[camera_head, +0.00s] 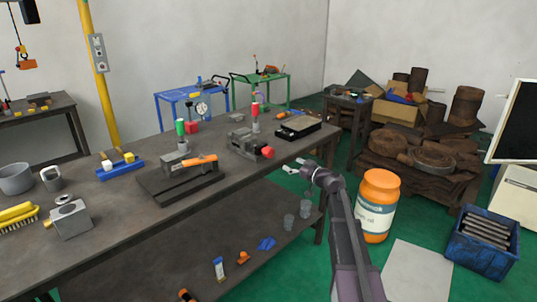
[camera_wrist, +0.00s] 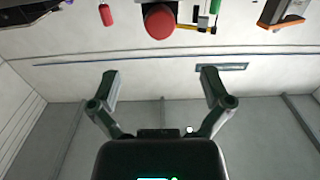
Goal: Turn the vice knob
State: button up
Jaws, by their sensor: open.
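The grey vice (camera_head: 243,144) sits near the front right edge of the workbench, with its red knob (camera_head: 267,152) facing the near right. In the wrist view the round red knob (camera_wrist: 160,22) shows at the top middle, beyond and apart from the fingers. My gripper (camera_head: 292,169) is off the bench's front edge, to the right of and a little lower in the picture than the knob. In the wrist view my gripper (camera_wrist: 159,82) has its two fingers spread wide with nothing between them.
On the workbench (camera_head: 120,221), a black plate with an orange-handled tool (camera_head: 200,161) lies left of the vice. A black tray (camera_head: 298,129) lies behind it.

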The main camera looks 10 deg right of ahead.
aim_at(271, 154)
jog(key=x, duration=1.3)
jog(key=shift+c, duration=0.2)
jog(key=c, duration=1.1)
